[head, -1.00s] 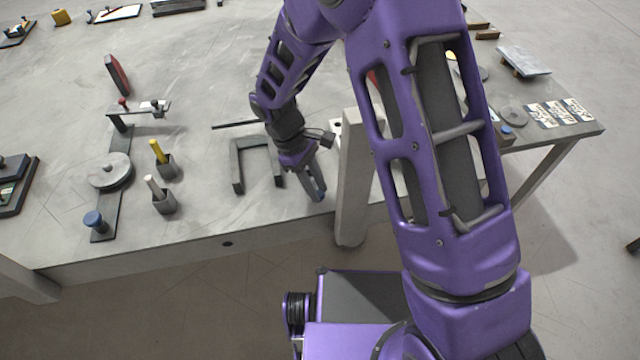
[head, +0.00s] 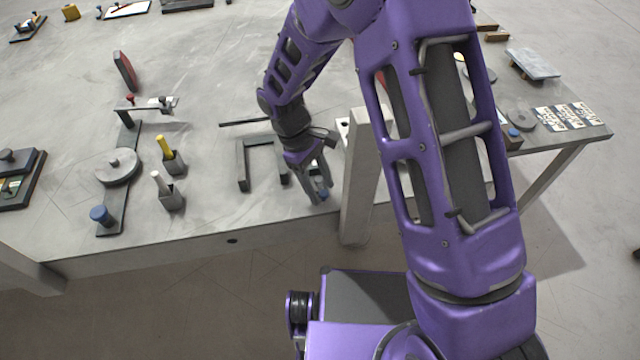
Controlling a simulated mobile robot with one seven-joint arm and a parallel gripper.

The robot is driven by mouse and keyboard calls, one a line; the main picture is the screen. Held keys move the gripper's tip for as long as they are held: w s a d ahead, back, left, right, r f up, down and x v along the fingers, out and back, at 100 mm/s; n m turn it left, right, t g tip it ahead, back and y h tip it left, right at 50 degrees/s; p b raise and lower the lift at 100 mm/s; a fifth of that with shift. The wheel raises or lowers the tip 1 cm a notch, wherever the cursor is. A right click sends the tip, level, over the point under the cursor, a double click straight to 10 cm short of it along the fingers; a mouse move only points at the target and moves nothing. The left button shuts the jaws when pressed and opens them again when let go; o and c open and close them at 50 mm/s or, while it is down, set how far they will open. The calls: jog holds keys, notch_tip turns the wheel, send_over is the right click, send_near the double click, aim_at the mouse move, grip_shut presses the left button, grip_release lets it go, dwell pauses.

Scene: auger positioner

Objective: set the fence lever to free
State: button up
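My gripper (head: 321,190) is near the front edge of the table, just right of a dark U-shaped frame (head: 243,172). It points down, and its two fingers look apart. A small blue piece (head: 322,196) shows at the fingertips; I cannot tell whether they touch it. No lever is clearly marked as the fence lever, and I cannot read any free mark. A red upright handle (head: 125,71) stands at the left rear, near a bracket with a red knob (head: 130,98). My arm hides part of the table to the right of the gripper.
A pale upright post (head: 362,180) stands close to the right of my gripper. To the left are a round disc on a bar with a blue knob (head: 101,214) and two dark holders with a yellow peg (head: 164,146) and a white peg (head: 159,181). Cards (head: 563,116) lie far right.

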jog(key=p+v, duration=0.1)
jog(key=v, duration=1.6)
jog(key=shift+r, duration=0.2)
jog(key=shift+a, duration=0.15)
